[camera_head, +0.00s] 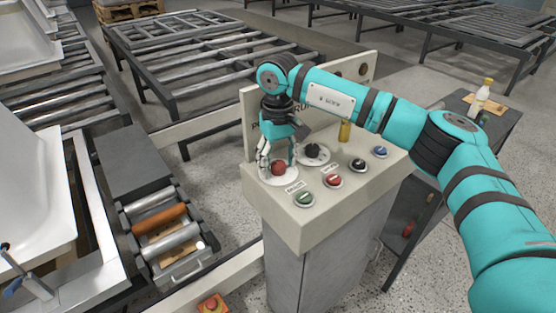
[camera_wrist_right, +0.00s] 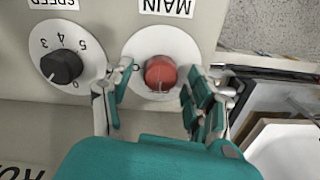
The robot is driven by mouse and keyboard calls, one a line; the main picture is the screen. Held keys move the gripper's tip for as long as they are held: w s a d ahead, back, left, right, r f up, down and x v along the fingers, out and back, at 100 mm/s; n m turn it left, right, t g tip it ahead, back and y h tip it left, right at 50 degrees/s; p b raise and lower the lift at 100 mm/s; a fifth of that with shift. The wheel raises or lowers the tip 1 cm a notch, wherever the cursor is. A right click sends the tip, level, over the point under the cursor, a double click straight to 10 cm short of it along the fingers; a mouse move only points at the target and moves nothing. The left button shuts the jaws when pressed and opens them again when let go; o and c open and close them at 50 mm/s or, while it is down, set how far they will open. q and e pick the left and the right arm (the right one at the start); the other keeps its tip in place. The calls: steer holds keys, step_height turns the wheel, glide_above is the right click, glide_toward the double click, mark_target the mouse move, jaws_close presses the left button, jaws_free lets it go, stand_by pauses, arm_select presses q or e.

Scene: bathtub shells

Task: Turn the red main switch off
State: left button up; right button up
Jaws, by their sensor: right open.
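The red main switch (camera_head: 279,167) is a round red knob on a white dial plate, on top of the beige control console (camera_head: 310,219). In the right wrist view the red knob (camera_wrist_right: 160,73) sits below the upside-down label MAIN, with a pale mark on its lower edge. My right gripper (camera_head: 278,156) points down over the knob. In the right wrist view its fingers (camera_wrist_right: 158,84) are open, one on each side of the knob, with gaps visible. Whether a fingertip touches the knob I cannot tell. My left gripper is not in view.
A black speed dial (camera_wrist_right: 61,68) is beside the main switch. Green (camera_head: 304,199), red (camera_head: 333,180), black (camera_head: 358,165) and blue (camera_head: 380,152) buttons line the console's front. Roller conveyors (camera_head: 200,52) stand at the back left.

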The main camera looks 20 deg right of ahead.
mark_target(278, 163)
step_height(278, 163, up, 12)
stand_by(0.5)
stand_by(0.4)
